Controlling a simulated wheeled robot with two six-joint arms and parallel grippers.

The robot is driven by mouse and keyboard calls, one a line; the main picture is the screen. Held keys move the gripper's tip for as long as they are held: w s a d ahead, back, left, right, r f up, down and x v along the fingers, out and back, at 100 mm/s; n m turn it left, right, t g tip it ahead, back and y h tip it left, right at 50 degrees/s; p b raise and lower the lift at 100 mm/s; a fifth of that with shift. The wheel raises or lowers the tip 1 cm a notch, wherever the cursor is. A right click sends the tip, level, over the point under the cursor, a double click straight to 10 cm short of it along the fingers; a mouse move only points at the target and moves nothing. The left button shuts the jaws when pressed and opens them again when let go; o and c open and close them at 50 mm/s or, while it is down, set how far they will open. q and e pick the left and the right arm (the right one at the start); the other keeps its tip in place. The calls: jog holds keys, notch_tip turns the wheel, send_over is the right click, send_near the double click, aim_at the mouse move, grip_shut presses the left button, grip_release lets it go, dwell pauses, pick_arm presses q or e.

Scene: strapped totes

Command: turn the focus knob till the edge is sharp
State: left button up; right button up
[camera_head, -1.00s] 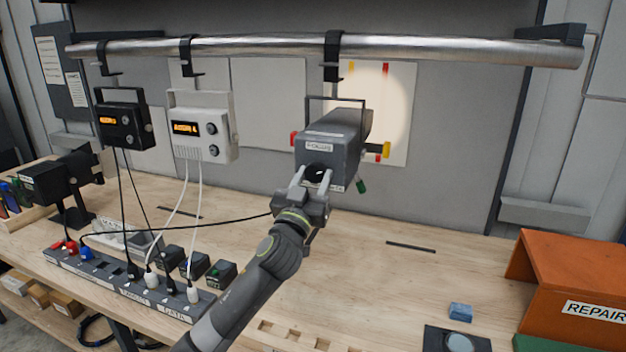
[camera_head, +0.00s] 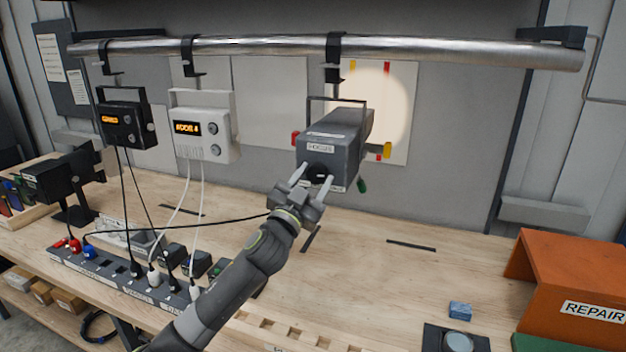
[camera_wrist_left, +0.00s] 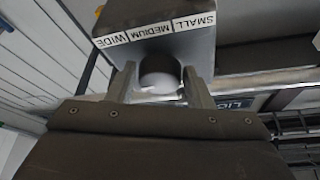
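The grey spotlight (camera_head: 335,138) hangs from the rail with a FOCUS label on its rear. Its black focus knob (camera_head: 319,172) sits below that label. The knob also shows in the wrist view (camera_wrist_left: 160,75), under a strip reading SMALL, MEDIUM, WIDE. My left gripper (camera_head: 311,177) has one finger on each side of the knob. In the wrist view its fingers (camera_wrist_left: 160,88) stand apart, with narrow gaps beside the knob. The round light patch (camera_head: 385,105) on the white wall panel has a soft, blurred edge. My right gripper is not in view.
The steel rail (camera_head: 260,46) runs above. A black box (camera_head: 125,122) and a white box (camera_head: 200,127) hang left of the spotlight. A power strip (camera_head: 115,272) and cables lie at left. An orange REPAIR bin (camera_head: 565,280) stands at right. The middle right of the bench is mostly clear.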

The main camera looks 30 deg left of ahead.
pick_arm(q)
jog(key=o, duration=0.3)
jog(key=shift+s+f, duration=0.15)
jog(key=shift+s, duration=0.15)
jog(key=shift+b+v, duration=3.55)
jog(key=shift+v, duration=4.85)
jog(key=shift+d, duration=0.1)
